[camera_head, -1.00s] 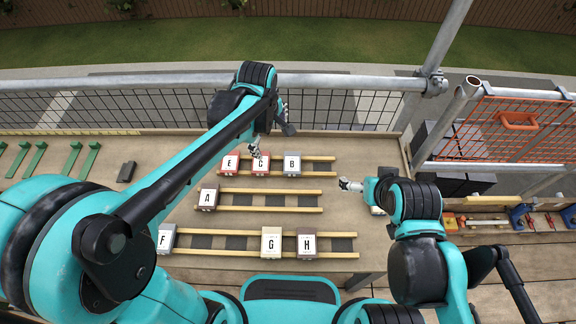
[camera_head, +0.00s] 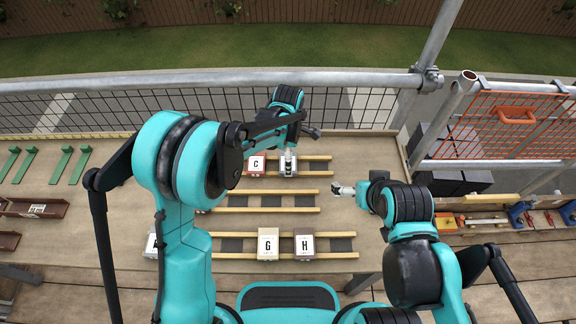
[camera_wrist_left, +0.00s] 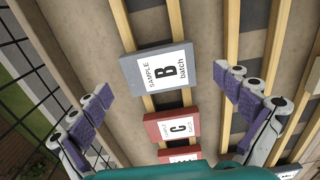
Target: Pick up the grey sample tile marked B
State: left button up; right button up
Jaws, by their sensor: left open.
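The grey sample tile B (camera_head: 295,172) lies at the right of the back row of battens, partly covered by my left gripper in the head view. In the left wrist view the grey tile B (camera_wrist_left: 137,73) shows whole, with its white label facing up. My left gripper (camera_head: 289,158) is above it, fingers pointing down. In the left wrist view my left gripper (camera_wrist_left: 168,86) is open and empty, its fingers wide apart on either side of the tile in the picture. My right gripper (camera_head: 338,190) hangs empty-looking at the right; its jaws are too small to judge.
Red tile C (camera_head: 256,164) sits next to B, and another red tile (camera_wrist_left: 180,155) lies beyond it. Tiles G (camera_head: 269,245) and H (camera_head: 305,246) lie on the front row. A metal railing (camera_head: 200,84) runs behind the table. Battens right of B are bare.

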pick_arm(q)
jog(key=shift+f, duration=0.85)
jog(key=shift+r, duration=0.1)
jog(key=shift+c, duration=0.6)
jog(key=c, duration=1.2)
